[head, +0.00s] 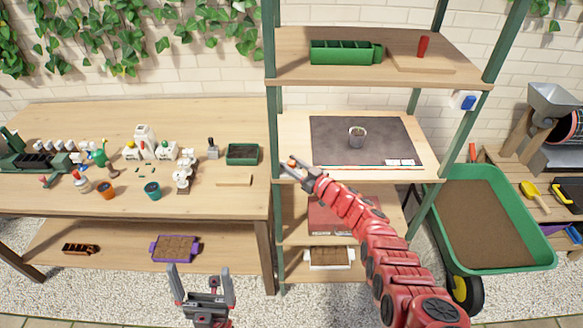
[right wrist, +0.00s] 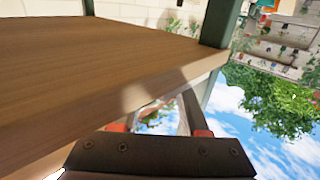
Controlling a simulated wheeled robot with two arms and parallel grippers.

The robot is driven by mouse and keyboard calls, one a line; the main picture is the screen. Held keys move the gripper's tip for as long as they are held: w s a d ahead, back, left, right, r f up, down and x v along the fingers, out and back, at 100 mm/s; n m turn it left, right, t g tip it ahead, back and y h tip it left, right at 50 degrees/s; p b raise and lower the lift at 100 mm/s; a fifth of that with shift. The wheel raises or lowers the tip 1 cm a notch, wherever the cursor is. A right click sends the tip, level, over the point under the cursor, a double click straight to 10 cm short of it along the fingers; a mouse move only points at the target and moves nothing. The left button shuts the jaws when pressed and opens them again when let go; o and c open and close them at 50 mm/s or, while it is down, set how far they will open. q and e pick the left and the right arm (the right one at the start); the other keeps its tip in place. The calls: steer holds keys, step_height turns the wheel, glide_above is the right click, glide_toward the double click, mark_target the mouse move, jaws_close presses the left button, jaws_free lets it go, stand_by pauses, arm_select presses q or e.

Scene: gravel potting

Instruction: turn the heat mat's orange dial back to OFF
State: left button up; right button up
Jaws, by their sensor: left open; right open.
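I cannot make out the orange dial for certain. My right gripper (head: 290,165) is open at the shelf's front left, left of the mat and apart from the white panel. In the right wrist view its fingers are close to the wooden shelf edge (right wrist: 110,90); contact cannot be told. My left gripper (head: 201,273) is open and empty, low in front of the workbench.
The green rack post (head: 273,130) stands just left of my right gripper. The upper shelf (head: 370,70) overhangs the mat. My right arm crosses in front of the lower shelves. A workbench (head: 110,110) with pots and bottles is at left; a green wheelbarrow (head: 485,180) is at right.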

jaws_close()
